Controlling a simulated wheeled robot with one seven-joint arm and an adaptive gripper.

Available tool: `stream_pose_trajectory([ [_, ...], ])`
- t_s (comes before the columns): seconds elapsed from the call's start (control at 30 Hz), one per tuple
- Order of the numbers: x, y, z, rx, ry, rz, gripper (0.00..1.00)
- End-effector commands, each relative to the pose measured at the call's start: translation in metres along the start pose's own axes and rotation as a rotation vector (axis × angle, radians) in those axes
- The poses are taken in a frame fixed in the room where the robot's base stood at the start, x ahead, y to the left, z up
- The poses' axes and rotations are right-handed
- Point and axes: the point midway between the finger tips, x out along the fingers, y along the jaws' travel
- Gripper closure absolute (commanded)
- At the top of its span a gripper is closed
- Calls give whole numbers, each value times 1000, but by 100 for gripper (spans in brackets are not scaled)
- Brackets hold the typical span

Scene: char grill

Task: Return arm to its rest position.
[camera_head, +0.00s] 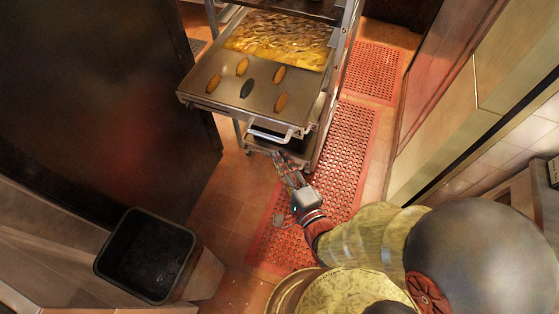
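My arm reaches from the lower right toward the middle of the view, stretched out over the red floor mat. My gripper (284,163) points up the picture, toward the front of the metal rack (312,140), just below its white handle (268,136). I see nothing held in it. Its fingers are small and blurred against the rack and mat, so I cannot tell whether they are open or shut, or whether they touch the rack.
A metal tray (215,97) on the rack holds several brown oval pieces and one dark piece. Yellow food (280,38) lies behind. A black bin (148,255) stands lower left, a dark cabinet (105,95) left. Perforated red mats (345,150) run beside the rack.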

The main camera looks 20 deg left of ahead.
Motion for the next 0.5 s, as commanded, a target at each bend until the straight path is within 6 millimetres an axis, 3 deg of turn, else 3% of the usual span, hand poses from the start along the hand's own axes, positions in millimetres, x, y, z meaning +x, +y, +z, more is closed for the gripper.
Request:
stream_pose_trajectory([
  [0.4, 0, 0, 0, -29, 0, 1, 70],
  [0.5, 0, 14, -2, -115, 4, 54, 70],
])
